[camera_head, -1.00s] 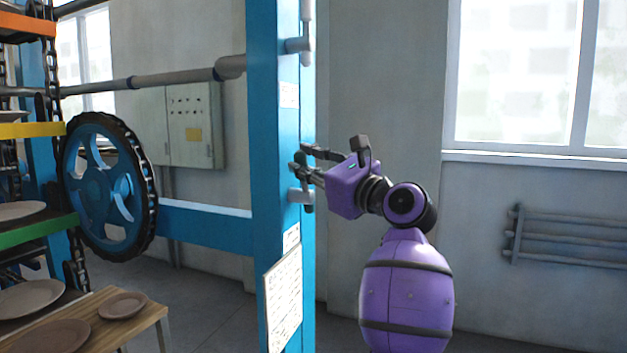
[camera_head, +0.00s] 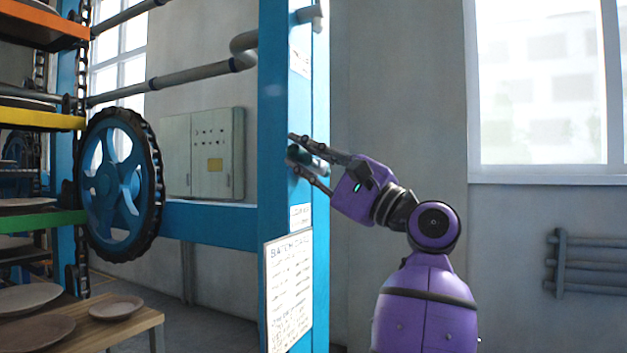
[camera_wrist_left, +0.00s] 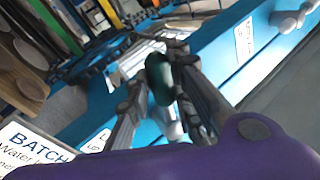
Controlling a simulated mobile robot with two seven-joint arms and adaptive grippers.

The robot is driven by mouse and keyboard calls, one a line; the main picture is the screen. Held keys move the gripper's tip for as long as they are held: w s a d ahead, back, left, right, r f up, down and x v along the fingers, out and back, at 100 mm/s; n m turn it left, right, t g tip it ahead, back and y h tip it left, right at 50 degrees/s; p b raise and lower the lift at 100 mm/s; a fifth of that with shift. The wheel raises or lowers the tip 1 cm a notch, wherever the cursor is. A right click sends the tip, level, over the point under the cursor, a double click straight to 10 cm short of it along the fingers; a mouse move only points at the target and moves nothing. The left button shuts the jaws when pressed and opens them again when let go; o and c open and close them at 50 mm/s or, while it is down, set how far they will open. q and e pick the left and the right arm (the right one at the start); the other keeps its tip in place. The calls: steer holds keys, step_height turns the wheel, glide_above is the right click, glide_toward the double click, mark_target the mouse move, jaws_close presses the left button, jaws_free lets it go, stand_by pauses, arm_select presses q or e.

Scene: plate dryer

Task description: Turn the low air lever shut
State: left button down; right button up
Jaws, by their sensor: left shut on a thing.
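The low air lever (camera_head: 306,158) is a small dark green handle on the blue post (camera_head: 285,190), partly hidden by my fingers in the head view. My left gripper (camera_head: 302,160) reaches it from the right, its fingers pointing left and tilted. In the left wrist view, the rounded dark green lever end (camera_wrist_left: 160,78) sits between the two fingers of my left gripper (camera_wrist_left: 158,92), which are shut on it. The lever's exact angle is hard to tell. My right gripper is out of view.
A paper sheet (camera_head: 288,290) and a small label (camera_head: 300,216) are on the post below the lever. Another grey fitting (camera_head: 312,16) is higher up. A blue wheel (camera_head: 120,185) and plate racks (camera_head: 40,218) stand left. The right side is open to the wall.

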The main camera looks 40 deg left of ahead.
arm_select(q)
step_height(320, 180, down, 3)
steer(key=n+g+b, duration=0.1)
steer(key=n+b, duration=0.1)
steer(key=n+g+b, duration=0.2)
steer(key=n, duration=0.1)
steer(key=shift+r, duration=0.2)
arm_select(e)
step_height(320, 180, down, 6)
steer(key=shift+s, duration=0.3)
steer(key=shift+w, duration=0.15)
arm_select(q)
steer(key=c, duration=1.6)
jaws_free()
steer(key=shift+o, duration=0.2)
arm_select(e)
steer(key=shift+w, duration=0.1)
arm_select(q)
steer(key=v, duration=1.2)
steer(key=shift+r, duration=0.2)
steer(key=shift+w+d+f, duration=0.1)
